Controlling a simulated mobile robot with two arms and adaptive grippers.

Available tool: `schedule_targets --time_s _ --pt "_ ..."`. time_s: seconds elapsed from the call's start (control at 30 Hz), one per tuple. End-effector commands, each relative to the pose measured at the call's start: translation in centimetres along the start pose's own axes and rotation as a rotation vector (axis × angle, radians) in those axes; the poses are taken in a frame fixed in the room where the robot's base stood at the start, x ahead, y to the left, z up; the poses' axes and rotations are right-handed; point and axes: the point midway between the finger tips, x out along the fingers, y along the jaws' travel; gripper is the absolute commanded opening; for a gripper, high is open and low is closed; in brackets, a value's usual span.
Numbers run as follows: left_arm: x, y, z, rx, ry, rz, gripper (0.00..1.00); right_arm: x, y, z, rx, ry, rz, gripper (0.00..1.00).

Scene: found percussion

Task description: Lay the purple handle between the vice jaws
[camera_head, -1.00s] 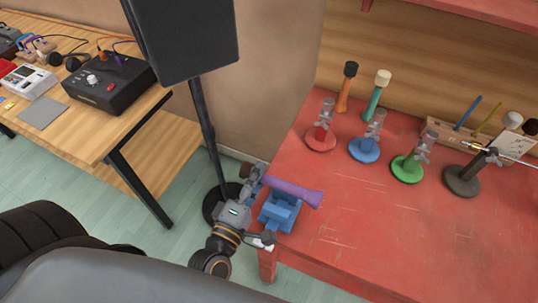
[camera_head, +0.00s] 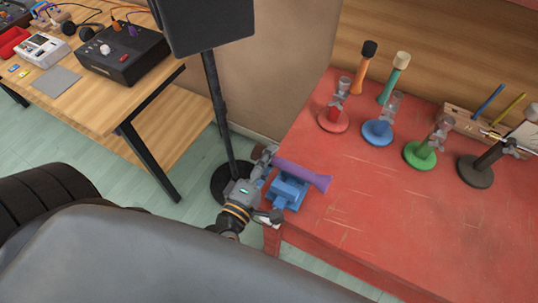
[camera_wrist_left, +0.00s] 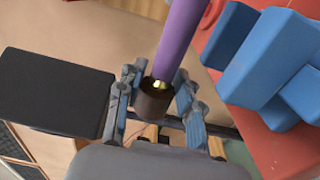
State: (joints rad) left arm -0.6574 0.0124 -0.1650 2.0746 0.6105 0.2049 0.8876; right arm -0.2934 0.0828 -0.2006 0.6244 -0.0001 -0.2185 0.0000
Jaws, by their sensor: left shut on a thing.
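The purple handle (camera_head: 303,175) has a flared far end and a dark brown collar at its near end. My left gripper (camera_head: 267,162) is shut on that collared end, and in the left wrist view the fingers (camera_wrist_left: 160,100) stand on either side of the collar. The blue vice (camera_head: 288,195) stands at the left corner of the red table. In the head view the handle crosses the back of the vice. In the left wrist view the handle (camera_wrist_left: 180,40) runs to the left of the blue vice blocks (camera_wrist_left: 262,65). I cannot tell whether they touch. My right gripper is not in view.
On the red table (camera_head: 400,225), stands with red (camera_head: 334,120), blue (camera_head: 378,132), green (camera_head: 420,155) and dark (camera_head: 476,170) bases line the back, with orange and teal handles behind. A black speaker on a pole (camera_head: 215,110) stands close left of my left gripper. The front tabletop is clear.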

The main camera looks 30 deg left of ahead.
Motion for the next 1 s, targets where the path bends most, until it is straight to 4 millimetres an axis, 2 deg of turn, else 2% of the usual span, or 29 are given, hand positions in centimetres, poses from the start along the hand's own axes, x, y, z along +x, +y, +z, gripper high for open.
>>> schedule_targets --time_s 0.03,0.5,0.7,1.0 --pt "0.0 -0.8 0.0 -0.001 -0.001 0.001 0.00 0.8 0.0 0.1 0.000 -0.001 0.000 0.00" --pt "0.0 -5.3 0.0 0.000 -0.001 0.001 0.00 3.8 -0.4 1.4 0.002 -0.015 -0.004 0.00" --pt "-0.1 -6.3 -0.1 0.000 0.000 0.002 0.00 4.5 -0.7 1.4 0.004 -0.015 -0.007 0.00" --pt "-0.1 -6.5 -0.1 0.000 0.000 0.002 0.00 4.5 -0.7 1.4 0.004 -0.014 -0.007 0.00"
